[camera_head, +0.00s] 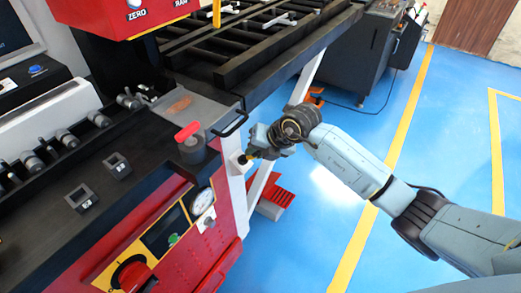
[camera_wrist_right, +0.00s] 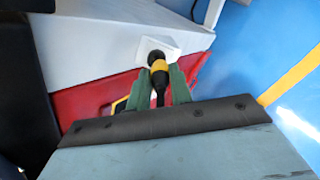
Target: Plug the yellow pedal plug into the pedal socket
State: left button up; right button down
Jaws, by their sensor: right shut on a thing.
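My right gripper (camera_head: 256,152) reaches in from the right at the side of the red machine. In the right wrist view its two green fingers (camera_wrist_right: 159,88) are shut on the yellow plug (camera_wrist_right: 159,67), which has a black body and a black tail between the fingers. The plug's black front end points at the pedal socket's white housing (camera_wrist_right: 172,43) and meets or overlaps it in the picture. I cannot tell how deep it sits. In the head view the white socket housing (camera_head: 236,162) is on the machine's side, partly hidden behind the gripper. My left gripper is not in view.
A red foot pedal (camera_head: 272,194) lies on the blue floor below the gripper. The machine's dark worktop (camera_head: 130,185), a red-handled knob (camera_head: 190,143) and a black handle (camera_head: 231,124) are close by on the left. The floor to the right is clear.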

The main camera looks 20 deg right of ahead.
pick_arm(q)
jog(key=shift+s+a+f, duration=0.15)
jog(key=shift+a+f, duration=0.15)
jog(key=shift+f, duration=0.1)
pick_arm(e)
jog(key=shift+a+f, duration=0.1)
jog(key=shift+f, duration=0.2)
pick_arm(q)
jog(key=shift+p, duration=0.45)
pick_arm(e)
jog(key=shift+a+r, duration=0.15)
jog(key=shift+a, duration=0.25)
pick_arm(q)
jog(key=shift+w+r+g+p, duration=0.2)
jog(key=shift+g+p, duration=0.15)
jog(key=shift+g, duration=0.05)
